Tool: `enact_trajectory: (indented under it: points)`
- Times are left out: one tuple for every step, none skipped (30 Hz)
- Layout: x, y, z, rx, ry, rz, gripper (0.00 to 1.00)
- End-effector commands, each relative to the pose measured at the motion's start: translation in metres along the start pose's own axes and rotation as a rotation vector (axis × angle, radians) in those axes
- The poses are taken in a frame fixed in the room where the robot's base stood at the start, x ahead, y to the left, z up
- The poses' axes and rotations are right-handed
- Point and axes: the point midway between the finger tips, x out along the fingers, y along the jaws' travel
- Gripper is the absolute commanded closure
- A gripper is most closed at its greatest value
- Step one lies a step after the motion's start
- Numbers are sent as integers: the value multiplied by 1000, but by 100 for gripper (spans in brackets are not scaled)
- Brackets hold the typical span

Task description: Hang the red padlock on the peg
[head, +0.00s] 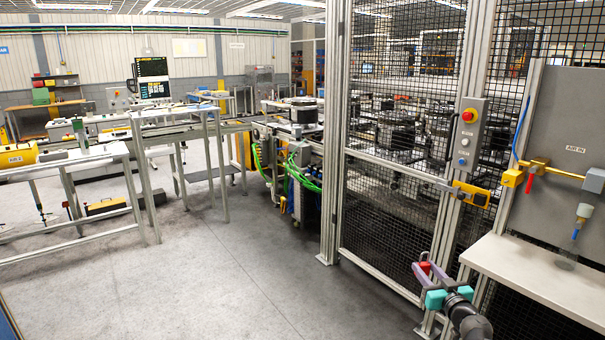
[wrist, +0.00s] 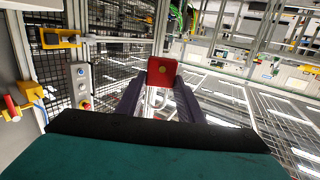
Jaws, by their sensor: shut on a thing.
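The red padlock (head: 425,267) is held at the tip of my gripper (head: 421,266), low at the right in the head view and in front of the mesh fence. In the wrist view the padlock's red body (wrist: 162,71) has a brass-coloured spot and sits at the ends of the dark fingers. Its pale shackle (wrist: 156,98) lies between the fingers, on the side toward my wrist. My gripper (wrist: 161,88) is shut on the padlock. I cannot make out a peg for certain in either view.
A yellow latch (head: 466,192) is on the fence post, below a grey button box (head: 469,134). At the right, a white bench (head: 540,275) stands under a grey panel (head: 565,130) with a yellow air fitting and red handle (head: 530,181).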

Motion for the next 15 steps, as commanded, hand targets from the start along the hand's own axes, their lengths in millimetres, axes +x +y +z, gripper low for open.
enact_trajectory:
  points:
    - [3, -20, 1, -3, 0, -52, 90]
    - [5, -32, 1, -4, -1, -84, 90]
    - [6, -47, 2, -5, 0, -127, 90]
    - [6, -58, 3, -7, 0, -159, 90]
    - [7, -69, 4, -8, -1, -191, 90]
    - [6, -82, 5, -11, -1, -232, 90]
    - [6, -92, 6, -12, -1, -263, 90]
    - [5, -101, 8, -14, -1, -293, 90]
    - [3, -113, 10, -15, -1, -332, 90]
    - [2, -122, 11, -16, -1, -362, 90]
    - [0, -130, 13, -18, -1, -389, 90]
    - [-3, -140, 15, -20, -1, -427, 90]
    - [-5, -147, 16, -21, -1, -454, 90]
    - [-8, -153, 18, -23, -1, -479, 90]
    - [-12, -161, 20, -25, -1, -514, 90]
